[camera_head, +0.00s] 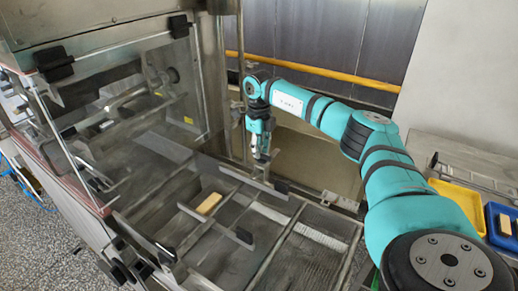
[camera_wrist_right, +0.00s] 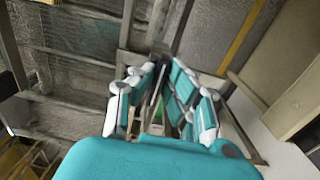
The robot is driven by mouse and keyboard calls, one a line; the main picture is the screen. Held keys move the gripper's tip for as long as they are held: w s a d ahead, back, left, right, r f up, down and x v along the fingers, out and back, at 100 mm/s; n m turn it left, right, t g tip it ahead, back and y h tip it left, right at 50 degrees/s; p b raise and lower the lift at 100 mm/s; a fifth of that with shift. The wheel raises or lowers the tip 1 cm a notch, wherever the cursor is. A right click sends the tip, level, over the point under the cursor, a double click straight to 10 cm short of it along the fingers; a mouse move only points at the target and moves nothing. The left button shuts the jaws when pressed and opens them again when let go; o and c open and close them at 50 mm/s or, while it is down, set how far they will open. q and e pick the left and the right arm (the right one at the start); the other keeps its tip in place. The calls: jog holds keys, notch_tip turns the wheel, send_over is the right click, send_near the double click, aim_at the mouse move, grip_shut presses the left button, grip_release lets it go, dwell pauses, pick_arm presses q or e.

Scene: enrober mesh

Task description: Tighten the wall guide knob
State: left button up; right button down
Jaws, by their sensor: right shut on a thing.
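My right gripper (camera_head: 262,157) points down at the back of the metal machine, over the inner end of a wall guide bar (camera_head: 238,177). In the right wrist view its teal and white fingers (camera_wrist_right: 162,74) are close together. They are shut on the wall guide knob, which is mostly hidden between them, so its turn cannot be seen. The guide bar is a flat metal strip with a black end piece. My left gripper is in neither view.
Another metal bar (camera_head: 215,226) lies across the mesh bed near a tan block (camera_head: 209,203). A clear panel (camera_head: 130,110) stands at left. A yellow rail (camera_head: 320,70) runs behind my arm. Yellow (camera_head: 458,203) and blue (camera_head: 492,226) trays are at right.

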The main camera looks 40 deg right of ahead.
jog(key=shift+w+r, duration=0.1)
jog(key=shift+r, duration=0.05)
jog(key=c, duration=1.4)
grip_release()
jog(key=shift+o, duration=0.2)
notch_tip(320, 180, up, 12)
